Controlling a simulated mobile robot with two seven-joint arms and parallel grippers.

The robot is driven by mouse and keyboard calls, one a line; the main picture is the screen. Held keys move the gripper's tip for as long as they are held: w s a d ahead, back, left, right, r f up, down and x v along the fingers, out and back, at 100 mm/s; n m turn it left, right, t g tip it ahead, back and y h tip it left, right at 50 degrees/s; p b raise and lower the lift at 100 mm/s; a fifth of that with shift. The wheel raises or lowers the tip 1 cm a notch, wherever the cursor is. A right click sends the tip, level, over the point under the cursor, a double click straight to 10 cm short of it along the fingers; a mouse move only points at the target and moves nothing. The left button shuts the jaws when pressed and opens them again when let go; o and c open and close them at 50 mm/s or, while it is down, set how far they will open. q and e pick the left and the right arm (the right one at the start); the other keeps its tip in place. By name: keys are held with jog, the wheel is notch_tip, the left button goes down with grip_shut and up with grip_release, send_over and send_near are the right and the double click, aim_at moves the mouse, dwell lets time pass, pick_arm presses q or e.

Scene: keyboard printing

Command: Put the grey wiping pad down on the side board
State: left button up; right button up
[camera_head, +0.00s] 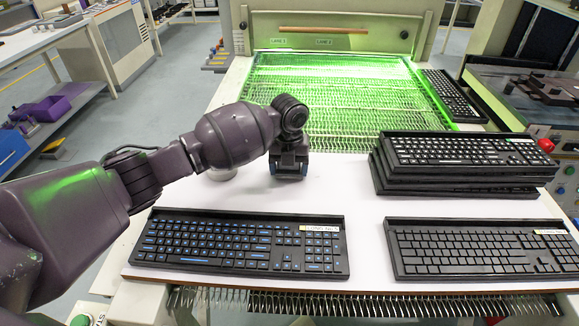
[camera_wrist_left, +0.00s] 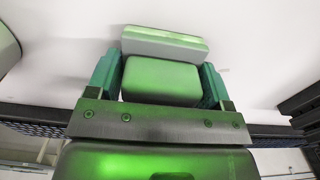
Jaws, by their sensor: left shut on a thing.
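My left gripper (camera_head: 289,176) is over the white board (camera_head: 180,197), behind the front keyboards. In the left wrist view, its two teal fingers (camera_wrist_left: 160,75) are shut on the grey wiping pad (camera_wrist_left: 165,42), a pale block tinted green by the light. The pad points away from the wrist, toward a plain white surface. In the head view the gripper and wrist hide the pad. I cannot tell whether the pad touches the board. My right gripper is in neither view.
A keyboard with blue legends (camera_head: 240,242) lies front left, another keyboard (camera_head: 480,250) front right. Stacked keyboards (camera_head: 460,155) stand at the right. Behind is a green-lit mesh conveyor (camera_head: 345,95). Bare board lies around the gripper. A pale round object (camera_head: 222,175) shows partly beneath my arm.

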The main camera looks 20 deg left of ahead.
pick_arm(q)
jog(key=shift+r, duration=0.15)
jog(key=shift+f, duration=0.2)
jog(key=o, duration=1.2)
jog(key=shift+r, duration=0.1)
